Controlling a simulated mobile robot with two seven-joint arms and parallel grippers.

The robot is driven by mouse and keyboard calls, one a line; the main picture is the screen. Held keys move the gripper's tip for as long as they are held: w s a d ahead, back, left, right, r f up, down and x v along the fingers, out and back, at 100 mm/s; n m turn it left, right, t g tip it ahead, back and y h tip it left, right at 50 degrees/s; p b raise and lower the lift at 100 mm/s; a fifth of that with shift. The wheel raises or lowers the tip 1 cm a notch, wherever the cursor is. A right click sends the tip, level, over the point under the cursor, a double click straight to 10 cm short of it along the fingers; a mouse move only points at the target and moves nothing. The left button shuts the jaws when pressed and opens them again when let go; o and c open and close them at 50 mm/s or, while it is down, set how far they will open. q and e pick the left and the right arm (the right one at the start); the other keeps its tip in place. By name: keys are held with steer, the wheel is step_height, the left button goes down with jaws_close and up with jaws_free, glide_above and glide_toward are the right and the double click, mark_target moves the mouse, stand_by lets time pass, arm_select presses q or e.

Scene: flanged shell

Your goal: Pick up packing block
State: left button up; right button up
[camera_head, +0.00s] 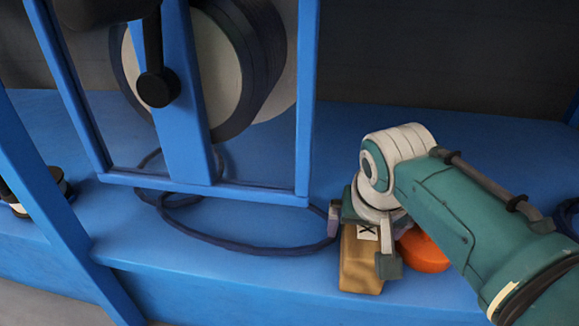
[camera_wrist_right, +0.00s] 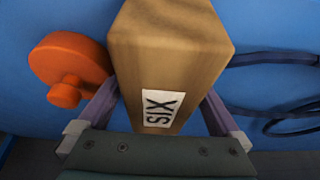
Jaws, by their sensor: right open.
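The packing block (camera_head: 360,270) is a tan, wood-like box lying on the blue shelf in the head view. It fills the upper middle of the right wrist view (camera_wrist_right: 168,45), with a white label reading "SIX" on its near part. My right gripper (camera_head: 361,240) is over the block's far part, one finger on each side. In the right wrist view the open fingers (camera_wrist_right: 160,98) straddle the block, with a visible gap at least on the left. Whether either finger touches it is unclear. My left gripper is not in view.
An orange round knobbed object (camera_head: 424,252) sits close to the block's right in the head view. A dark cable (camera_head: 245,245) loops on the shelf to the left. A blue frame (camera_head: 303,120) stands before a large round flanged part (camera_head: 235,70). The shelf's front edge is near.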

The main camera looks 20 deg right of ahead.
steer(key=shift+f, duration=0.2)
stand_by(0.6)
jaws_close()
stand_by(0.7)
